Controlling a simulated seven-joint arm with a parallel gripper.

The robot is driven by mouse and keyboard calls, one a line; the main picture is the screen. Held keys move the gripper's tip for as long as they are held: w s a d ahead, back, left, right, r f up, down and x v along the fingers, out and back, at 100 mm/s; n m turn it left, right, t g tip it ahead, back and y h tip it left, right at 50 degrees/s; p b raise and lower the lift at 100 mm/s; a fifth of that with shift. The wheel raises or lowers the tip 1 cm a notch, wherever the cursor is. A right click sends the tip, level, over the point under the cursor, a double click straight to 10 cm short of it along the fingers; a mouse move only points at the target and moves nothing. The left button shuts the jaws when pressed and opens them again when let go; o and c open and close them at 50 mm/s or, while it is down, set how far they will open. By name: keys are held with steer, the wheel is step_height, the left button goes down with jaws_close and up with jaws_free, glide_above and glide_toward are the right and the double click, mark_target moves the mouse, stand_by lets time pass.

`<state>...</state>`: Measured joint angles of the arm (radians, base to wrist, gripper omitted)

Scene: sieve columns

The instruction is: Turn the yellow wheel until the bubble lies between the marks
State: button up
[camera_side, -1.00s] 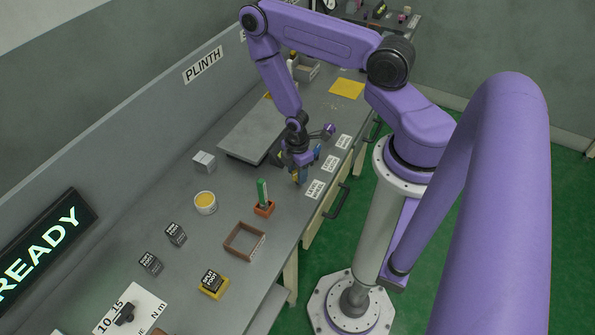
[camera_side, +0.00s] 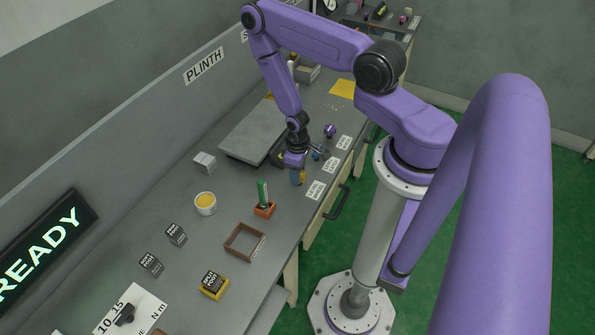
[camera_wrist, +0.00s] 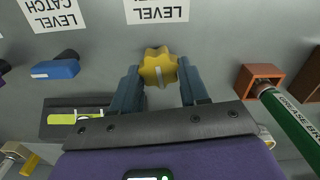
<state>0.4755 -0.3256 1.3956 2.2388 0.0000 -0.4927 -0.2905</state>
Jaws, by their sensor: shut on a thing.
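The yellow wheel (camera_wrist: 158,65), a lobed knob with a pale line on its face, sits between the two blue fingers of my gripper (camera_wrist: 158,72) in the wrist view. My gripper is shut on it. In the side view my gripper (camera_side: 298,178) is low at the bench's front edge, and mostly hides the wheel. The level's yellow-green vial (camera_wrist: 75,118) lies in a dark block at the left of the wrist view, partly behind my gripper. A pale spot near its right part looks like the bubble; its place against the marks is too small to tell.
A blue catch (camera_wrist: 55,68) and a purple knob (camera_side: 330,130) are close by. A flat grey plate (camera_side: 250,128) lies behind. White labels (camera_side: 315,190) line the front edge.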

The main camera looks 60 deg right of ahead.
steer(key=shift+d+m, duration=0.1)
steer(key=shift+m, duration=1.5)
steer(key=o, duration=1.1)
steer(key=shift+c, duration=0.2)
steer(key=shift+r, duration=0.1)
step_height(320, 180, up, 12)
